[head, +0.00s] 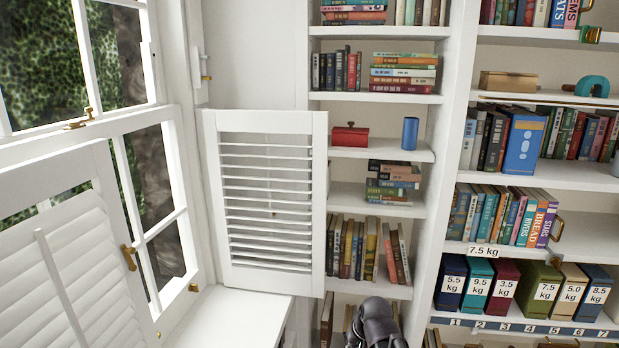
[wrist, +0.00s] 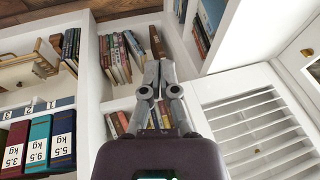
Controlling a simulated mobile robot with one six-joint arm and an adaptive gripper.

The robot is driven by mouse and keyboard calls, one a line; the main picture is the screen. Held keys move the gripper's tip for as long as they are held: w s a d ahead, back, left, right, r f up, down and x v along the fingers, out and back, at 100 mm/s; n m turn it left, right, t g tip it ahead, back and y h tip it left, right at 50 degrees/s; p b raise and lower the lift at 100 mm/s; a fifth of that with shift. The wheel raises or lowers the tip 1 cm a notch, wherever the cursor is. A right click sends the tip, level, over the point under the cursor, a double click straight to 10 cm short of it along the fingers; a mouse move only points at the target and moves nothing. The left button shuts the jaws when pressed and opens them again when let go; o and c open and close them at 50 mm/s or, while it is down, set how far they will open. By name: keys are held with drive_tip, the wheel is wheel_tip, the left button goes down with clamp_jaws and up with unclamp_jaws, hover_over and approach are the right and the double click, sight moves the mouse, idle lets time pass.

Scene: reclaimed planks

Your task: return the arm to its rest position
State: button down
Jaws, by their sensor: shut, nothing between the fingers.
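My gripper (wrist: 159,68) shows in the wrist view with its two grey fingers together and nothing between them. It points toward white shelves holding several books, and no contact with them is visible. In the head view a dark part of my arm (head: 375,325) rises at the bottom edge, in front of the lower shelves. The rest of the arm is out of the picture there, and the fingertips cannot be made out.
A white louvred shutter (head: 267,200) stands left of the narrow shelves; it shows close on the right in the wrist view (wrist: 262,125). Several weight-labelled boxes (head: 502,285) line a shelf at right. A blue cup (head: 410,133) and red box (head: 350,136) share a shelf. The window sill (head: 225,318) is bare.

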drive_tip(key=s+d+n+g+h, duration=0.2)
drive_tip(key=s+d+g, duration=0.1)
drive_tip(key=s+d, duration=0.2)
drive_tip(key=shift+s+d+f, duration=0.4)
drive_tip(key=shift+s+f, duration=0.05)
drive_tip(key=shift+s, duration=0.8)
